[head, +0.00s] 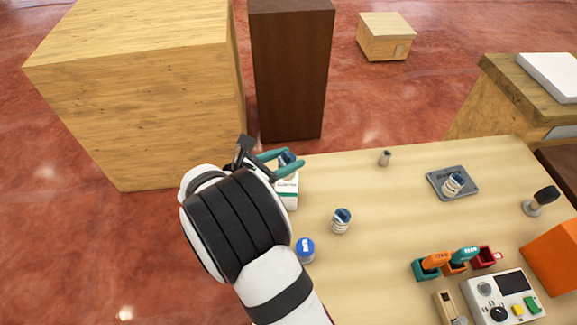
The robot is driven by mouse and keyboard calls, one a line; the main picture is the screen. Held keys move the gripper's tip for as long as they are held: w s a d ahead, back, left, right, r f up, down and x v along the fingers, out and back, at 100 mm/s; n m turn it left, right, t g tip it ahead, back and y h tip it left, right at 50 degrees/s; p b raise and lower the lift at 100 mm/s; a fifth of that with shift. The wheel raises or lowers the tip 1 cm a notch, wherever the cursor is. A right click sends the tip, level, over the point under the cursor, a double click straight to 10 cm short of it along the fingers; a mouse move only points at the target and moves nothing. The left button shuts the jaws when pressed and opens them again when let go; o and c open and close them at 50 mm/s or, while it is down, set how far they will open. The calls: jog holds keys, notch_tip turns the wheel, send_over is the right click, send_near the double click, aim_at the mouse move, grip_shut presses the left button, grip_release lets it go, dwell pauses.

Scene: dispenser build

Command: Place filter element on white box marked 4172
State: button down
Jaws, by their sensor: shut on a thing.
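My gripper (288,159), with teal fingers, is at the left back part of the table. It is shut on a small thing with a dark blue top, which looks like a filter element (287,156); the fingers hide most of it. A white box (287,192) with printed marks stands directly below the gripper; the marks are too small to read. I cannot tell whether the held element touches the box top. My arm hides the box's left side.
A blue-lidded jar (305,249) is beside my arm. Tools in bins (425,269), a control box (505,297) and an orange block (555,257) fill the front right.

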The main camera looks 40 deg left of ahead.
jog(key=shift+f, duration=1.95)
jog(key=shift+f, duration=0.1)
jog(key=shift+c, duration=1.6)
grip_release()
